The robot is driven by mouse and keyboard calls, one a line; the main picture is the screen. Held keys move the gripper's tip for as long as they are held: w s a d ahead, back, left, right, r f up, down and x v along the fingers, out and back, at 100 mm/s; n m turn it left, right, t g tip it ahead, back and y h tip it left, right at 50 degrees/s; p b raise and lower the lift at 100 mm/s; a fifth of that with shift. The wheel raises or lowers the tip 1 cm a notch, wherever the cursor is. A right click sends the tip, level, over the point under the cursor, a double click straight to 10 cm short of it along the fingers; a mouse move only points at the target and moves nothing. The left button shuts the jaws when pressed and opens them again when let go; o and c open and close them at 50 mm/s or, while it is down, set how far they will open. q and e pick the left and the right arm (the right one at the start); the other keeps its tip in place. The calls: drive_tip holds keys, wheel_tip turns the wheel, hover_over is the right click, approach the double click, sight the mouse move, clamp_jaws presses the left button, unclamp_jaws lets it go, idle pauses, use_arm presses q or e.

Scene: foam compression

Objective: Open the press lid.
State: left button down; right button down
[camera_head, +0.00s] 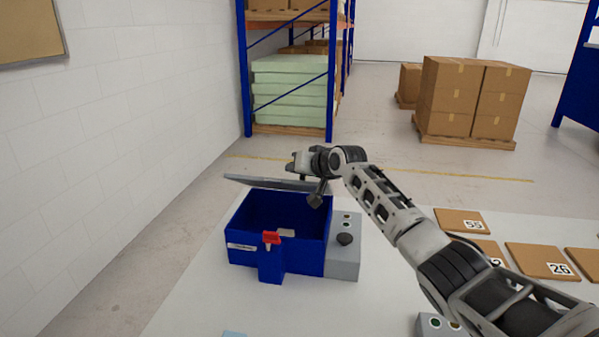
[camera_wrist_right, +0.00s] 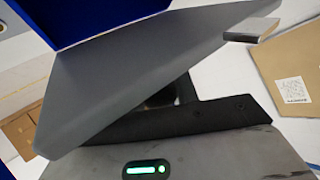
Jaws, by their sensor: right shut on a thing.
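The press (camera_head: 277,250) is a blue open-topped box on the white table, with a blue block carrying a red part (camera_head: 271,238) at its front. Its grey lid (camera_head: 275,184) is raised off the box at the back, a thin tilted panel. The box's inside is visible. In the right wrist view, the lid (camera_wrist_right: 150,70) fills the middle as a large grey panel, with blue press wall (camera_wrist_right: 75,15) beyond. My right gripper (camera_head: 305,172) is at the lid's right end, shut on the lid; its fingertips are hard to make out. My left gripper is out of view.
A grey control box (camera_head: 344,262) with a dark knob adjoins the press's right side. Flat brown numbered pieces (camera_head: 540,261) lie on the table (camera_head: 385,297) at right. A white wall stands at left; a blue rack (camera_head: 331,110) and stacked cartons (camera_head: 470,98) stand behind.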

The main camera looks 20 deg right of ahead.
drive_tip(key=c, duration=1.1)
unclamp_jaws()
drive_tip(key=shift+o, duration=0.2)
drive_tip(key=b+v, duration=0.2)
drive_tip(key=v, duration=1.4)
